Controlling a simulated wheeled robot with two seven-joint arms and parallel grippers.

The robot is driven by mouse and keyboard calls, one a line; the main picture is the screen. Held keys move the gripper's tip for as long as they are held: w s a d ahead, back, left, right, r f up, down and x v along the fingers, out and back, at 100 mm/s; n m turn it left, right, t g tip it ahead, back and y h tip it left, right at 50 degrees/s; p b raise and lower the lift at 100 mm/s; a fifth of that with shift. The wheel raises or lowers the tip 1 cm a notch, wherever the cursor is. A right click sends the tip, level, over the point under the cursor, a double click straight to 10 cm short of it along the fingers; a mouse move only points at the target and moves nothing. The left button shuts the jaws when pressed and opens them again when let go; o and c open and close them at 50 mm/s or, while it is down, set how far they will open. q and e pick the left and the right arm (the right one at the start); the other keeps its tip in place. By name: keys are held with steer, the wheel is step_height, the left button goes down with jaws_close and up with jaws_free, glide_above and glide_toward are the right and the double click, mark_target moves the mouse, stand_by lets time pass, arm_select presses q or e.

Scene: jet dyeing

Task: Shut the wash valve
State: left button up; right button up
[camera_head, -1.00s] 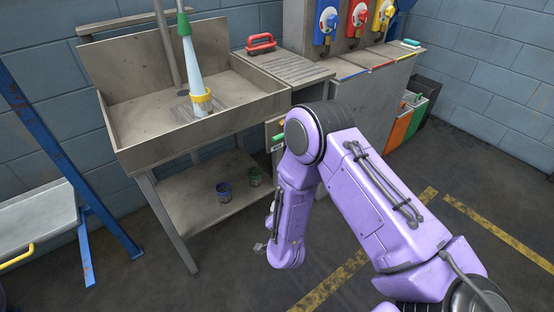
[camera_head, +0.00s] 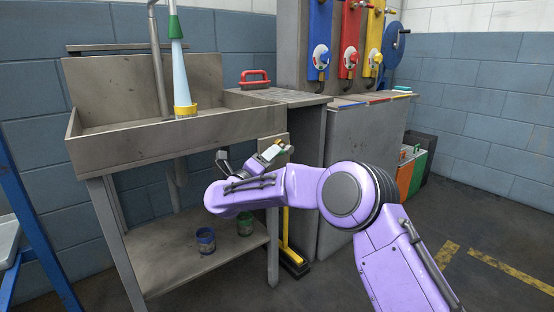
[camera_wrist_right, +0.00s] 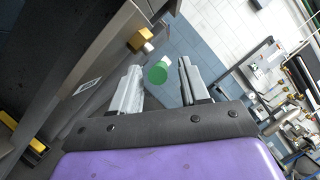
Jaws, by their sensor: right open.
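A small valve with a brass body (camera_wrist_right: 143,40) and a green handle end (camera_wrist_right: 158,73) is mounted beside the sink; I take it as the wash valve. In the head view its green handle (camera_head: 288,150) shows just past my right gripper (camera_head: 273,151). In the right wrist view the gripper (camera_wrist_right: 159,67) is open, with the green end seen between its two fingertips. I cannot tell whether the fingers touch it. The rest of the handle is hidden or seen end-on, so its angle is unclear. My left gripper is not in view.
The grey sink (camera_head: 180,136) stands to the left, with a hanging light-blue hose (camera_head: 181,77) in it. A grey cabinet (camera_head: 360,140) is to the right. Blue and green pots (camera_head: 206,240) stand on the lower shelf (camera_head: 175,262). A yellow-handled brush (camera_head: 286,235) stands below.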

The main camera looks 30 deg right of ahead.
steer(key=shift+b+x, duration=0.3)
steer(key=shift+x, duration=1.6)
jaws_close()
steer(key=shift+f, duration=0.1)
